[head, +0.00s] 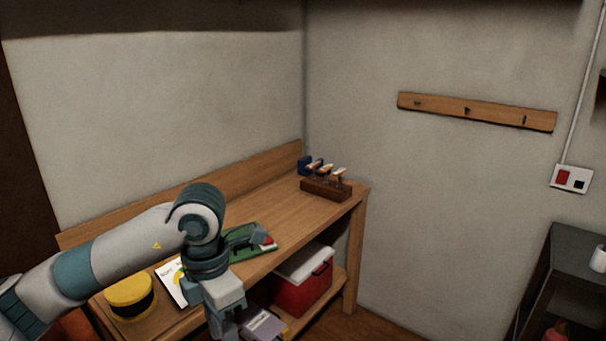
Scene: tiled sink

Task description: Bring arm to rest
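My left arm comes in from the left and bends downward in front of the wooden workbench (270,205). My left gripper (226,322) points down near the bench's front edge, at the bottom of the head view. Its fingertips are cut off or hidden, so I cannot tell whether it is open or holds anything. My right arm and gripper are not in view.
On the bench are a yellow and black round object (130,297), a paper (171,284), a green item (240,240) and a wooden tool rack (326,189). A red cooler (303,285) and a grey box (263,325) sit below. A dark table (572,265) stands right.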

